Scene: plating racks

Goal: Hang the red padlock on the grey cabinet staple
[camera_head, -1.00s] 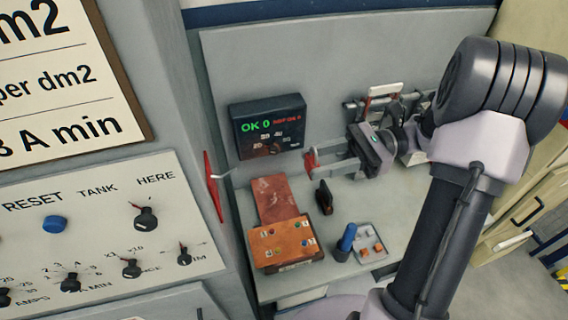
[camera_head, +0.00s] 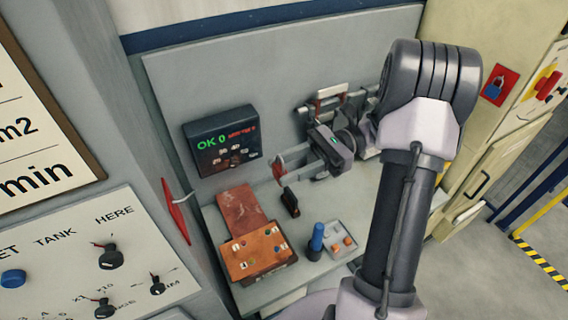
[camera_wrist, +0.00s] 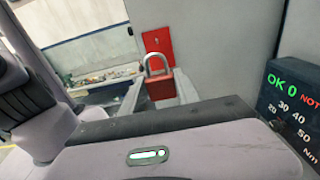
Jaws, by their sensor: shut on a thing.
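My gripper (camera_head: 287,166) is shut on the red padlock (camera_head: 277,170), in front of the grey back panel and above the bench. In the wrist view the padlock (camera_wrist: 160,90) sits between the two fingers, its grey shackle upright on top. On the side of the grey cabinet (camera_head: 150,130) at left is a red plate (camera_head: 175,212) with a pale bent rod, apparently the staple (camera_head: 183,198). The padlock is apart from it, to its right. In the wrist view the red plate (camera_wrist: 157,42) stands behind the shackle; the rod cannot be made out there.
A dark display box (camera_head: 222,140) hangs on the back panel near the gripper.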

